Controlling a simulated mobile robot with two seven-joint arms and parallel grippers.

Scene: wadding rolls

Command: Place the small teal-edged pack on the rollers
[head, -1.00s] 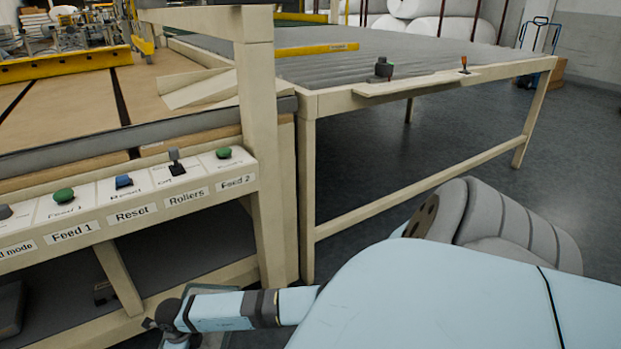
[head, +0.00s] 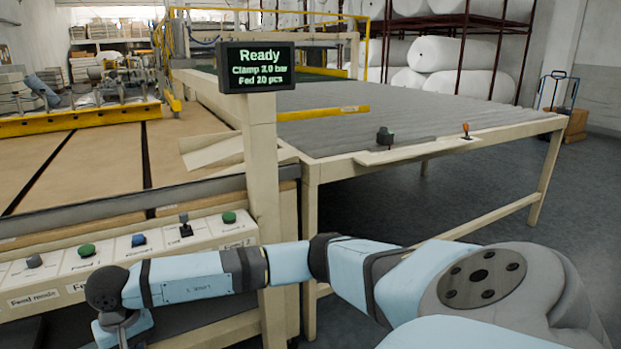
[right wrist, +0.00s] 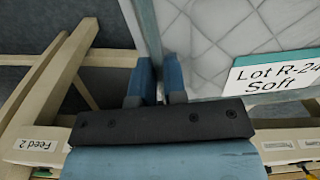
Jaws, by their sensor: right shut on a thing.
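In the right wrist view, my right gripper (right wrist: 158,85) is shut on the edge of the small teal-edged pack (right wrist: 205,35). The pack has pale quilted sides, a teal strip along its edge and a white label with a teal band reading "Lot R-24 Soft". The rollers (head: 400,112) form a wide grey bed in the head view, on a cream frame. My right arm crosses the lower head view towards the control panel; its gripper and the pack are hidden below the picture. My left gripper is in neither current view.
A control panel (head: 130,243) with buttons runs along the front left. A post carries a display (head: 258,67) reading "Ready". A yellow bar (head: 322,113) lies at the rollers' left side. A dark knob (head: 385,137) and an orange-topped lever (head: 467,130) stand on the near rail.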

